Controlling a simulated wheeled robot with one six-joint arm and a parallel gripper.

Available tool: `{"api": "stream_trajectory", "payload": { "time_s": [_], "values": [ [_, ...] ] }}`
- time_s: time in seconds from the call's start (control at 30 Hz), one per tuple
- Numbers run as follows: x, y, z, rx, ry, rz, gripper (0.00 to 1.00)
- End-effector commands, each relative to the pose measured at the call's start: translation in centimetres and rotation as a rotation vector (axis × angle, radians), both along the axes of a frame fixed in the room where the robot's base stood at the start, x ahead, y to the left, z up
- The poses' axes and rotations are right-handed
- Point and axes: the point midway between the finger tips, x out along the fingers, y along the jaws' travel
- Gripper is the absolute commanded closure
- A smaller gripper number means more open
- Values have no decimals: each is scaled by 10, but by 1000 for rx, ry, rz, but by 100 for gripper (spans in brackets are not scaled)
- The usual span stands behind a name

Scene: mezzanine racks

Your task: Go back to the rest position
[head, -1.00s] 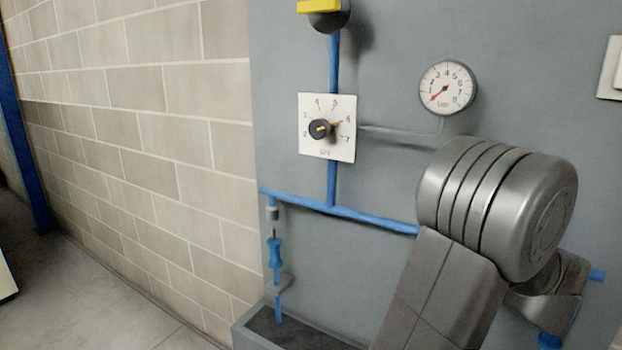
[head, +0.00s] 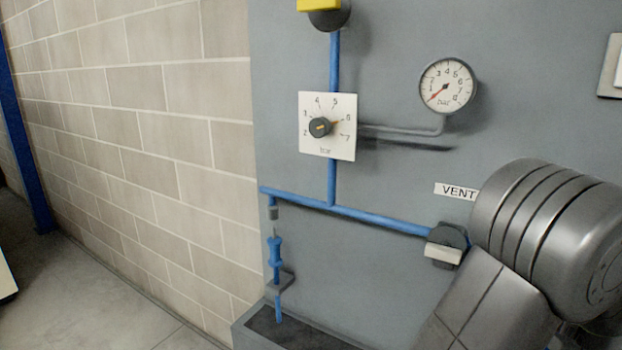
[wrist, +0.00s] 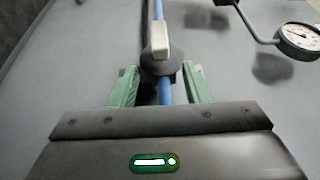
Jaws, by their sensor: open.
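My gripper (wrist: 161,86) shows in the wrist view, its two green fingers apart with nothing held between them. Ahead of the fingertips is a valve with a dark round body and a pale handle (wrist: 159,40), on a blue pipe. The handle lies along the pipe. How far the fingertips are from it I cannot tell. In the head view the same valve (head: 444,252) sits below a "VENT" label (head: 458,191).
A round gauge (head: 446,86) with its red needle toward lower left and a square dial plate (head: 341,141) with a black knob are on the grey panel (head: 385,285). A yellow-handled valve (head: 320,6) is at the top. A block wall (head: 140,130) stands left.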

Motion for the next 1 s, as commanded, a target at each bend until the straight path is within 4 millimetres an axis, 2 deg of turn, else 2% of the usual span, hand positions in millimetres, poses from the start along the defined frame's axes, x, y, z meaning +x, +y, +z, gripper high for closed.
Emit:
{"api": "stream_trajectory", "payload": {
  "time_s": [0.07, 0.1, 0.77, 1.0],
  "values": [
    [-14, -11, -1, 1, 0, -4, 56],
    [-14, -10, 0, 1, -1, 0, 56],
    [98, 73, 3, 0, 0, 4, 56],
    [98, 72, 7, -190, 113, 1, 56]
  ]
}}
